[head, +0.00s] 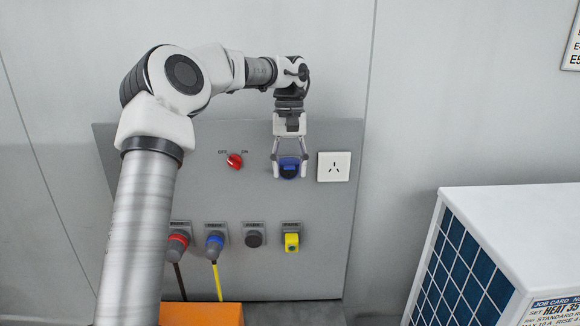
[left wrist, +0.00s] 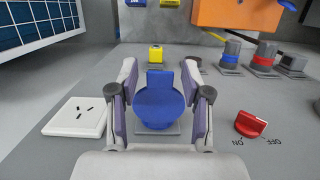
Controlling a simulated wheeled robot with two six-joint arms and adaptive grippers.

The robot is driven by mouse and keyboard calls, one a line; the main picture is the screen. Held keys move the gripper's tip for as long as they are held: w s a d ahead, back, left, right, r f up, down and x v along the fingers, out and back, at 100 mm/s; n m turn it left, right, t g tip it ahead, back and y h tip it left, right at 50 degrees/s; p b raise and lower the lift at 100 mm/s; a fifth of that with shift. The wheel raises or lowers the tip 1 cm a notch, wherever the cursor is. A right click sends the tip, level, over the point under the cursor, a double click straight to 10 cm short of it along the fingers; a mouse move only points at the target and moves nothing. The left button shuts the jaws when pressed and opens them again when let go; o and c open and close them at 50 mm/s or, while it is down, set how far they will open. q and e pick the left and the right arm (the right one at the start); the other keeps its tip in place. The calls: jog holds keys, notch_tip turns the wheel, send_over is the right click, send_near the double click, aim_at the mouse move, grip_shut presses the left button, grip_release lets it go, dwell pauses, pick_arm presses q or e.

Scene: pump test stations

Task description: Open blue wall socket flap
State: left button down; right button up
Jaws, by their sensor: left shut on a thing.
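The blue wall socket flap (head: 289,168) is on the grey wall panel (head: 330,230), between the red switch and the white outlet. In the left wrist view the round blue flap (left wrist: 158,107) with its square tab sits between my fingers. My left gripper (head: 290,172) is at the flap, with one finger on each side of it, shut on it. The flap appears closed over its socket; the socket opening is hidden. My right gripper is in neither view.
A red rotary switch (head: 234,161) is left of the flap and a white outlet (head: 334,167) right of it. Below are red (head: 179,241), blue (head: 215,242), black (head: 254,236) and yellow (head: 291,240) connectors. A white unit (head: 515,215) stands at right, an orange box (head: 202,314) below.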

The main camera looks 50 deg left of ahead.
aim_at(290, 165)
pick_arm(q)
jog(key=shift+c, duration=2.4)
grip_release()
jog(key=r, duration=0.5)
jog(key=w+a+r, duration=0.1)
jog(key=r, duration=0.1)
jog(key=shift+r, duration=0.15)
jog(key=shift+a, duration=0.1)
